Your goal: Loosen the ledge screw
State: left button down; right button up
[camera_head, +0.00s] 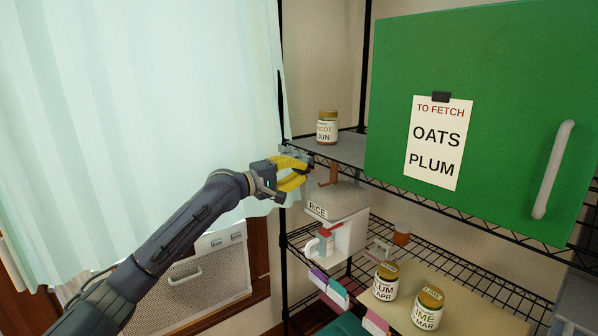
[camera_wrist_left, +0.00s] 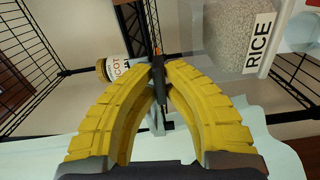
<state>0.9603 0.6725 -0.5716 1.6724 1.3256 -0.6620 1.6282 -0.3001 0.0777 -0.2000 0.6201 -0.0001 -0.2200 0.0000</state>
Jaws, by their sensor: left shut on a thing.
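My left gripper (camera_head: 308,170) has yellow fingers and is at the left front corner of the grey ledge (camera_head: 345,149), just under its edge. In the left wrist view its fingertips (camera_wrist_left: 160,76) close together on a small dark part, the ledge screw (camera_wrist_left: 158,92). The fingers hide most of the screw, and I cannot tell how far it is turned. In the head view the screw is hidden behind the fingers. A jar labelled apricot (camera_head: 327,128) stands upright on the ledge near that corner. My right gripper is not in view.
A rice box (camera_head: 335,203) stands close below the gripper. A green door (camera_head: 500,60) with a note (camera_head: 438,142) is at the right. Plum (camera_head: 385,281) and lime (camera_head: 428,308) jars stand on a lower board. A pale curtain (camera_head: 130,90) hangs behind my left arm.

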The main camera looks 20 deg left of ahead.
pick_arm(q)
jog(key=shift+n, duration=0.4)
jog(key=c, duration=1.5)
grip_release()
jog(key=v, duration=1.2)
